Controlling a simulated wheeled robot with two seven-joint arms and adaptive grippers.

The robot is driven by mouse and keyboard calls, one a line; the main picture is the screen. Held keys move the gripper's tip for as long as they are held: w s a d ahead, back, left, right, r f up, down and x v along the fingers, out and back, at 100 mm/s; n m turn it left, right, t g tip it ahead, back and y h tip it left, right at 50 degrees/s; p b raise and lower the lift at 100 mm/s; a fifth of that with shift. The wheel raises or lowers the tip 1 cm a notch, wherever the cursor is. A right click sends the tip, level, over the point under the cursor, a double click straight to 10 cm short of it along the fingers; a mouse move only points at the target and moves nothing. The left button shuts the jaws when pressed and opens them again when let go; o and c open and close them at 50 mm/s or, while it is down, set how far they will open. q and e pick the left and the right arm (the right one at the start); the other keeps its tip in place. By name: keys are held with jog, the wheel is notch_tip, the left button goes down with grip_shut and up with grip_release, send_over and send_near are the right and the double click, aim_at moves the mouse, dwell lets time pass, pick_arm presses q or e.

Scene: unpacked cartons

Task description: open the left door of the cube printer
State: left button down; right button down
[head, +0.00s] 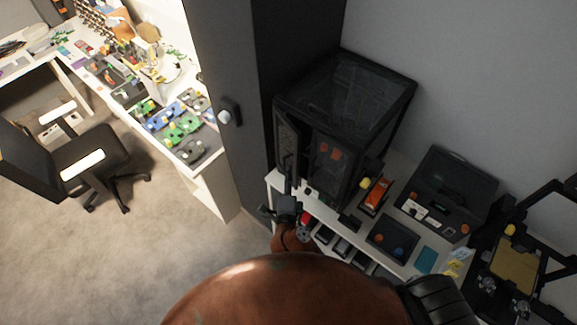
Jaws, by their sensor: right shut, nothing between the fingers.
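The cube printer (385,105) is a black box with a see-through top, standing on the white shelf unit against the wall. Its left door (287,137) is the grey panel at the left of its front, beside the dark pillar. The panel looks set at an angle to the rest of the front, but I cannot tell how far it stands out. My right gripper (288,176) is shut and empty, pointing up the picture at the door's lower part. I cannot tell whether it touches the door. My left gripper is out of view.
A tall dark cabinet (240,70) with a handle (230,112) stands just left of the printer. An orange tool (378,194), a black case (447,190) and a dark tray (392,240) sit to its right. An office chair (85,155) stands on open carpet at the left.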

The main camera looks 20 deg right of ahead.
jog(key=shift+a+r+p, duration=0.15)
jog(key=shift+a+p, duration=0.25)
jog(key=shift+a, duration=0.45)
jog(key=shift+w+a+p, duration=0.2)
jog(key=shift+a+p, duration=0.2)
jog(key=shift+a, duration=0.55)
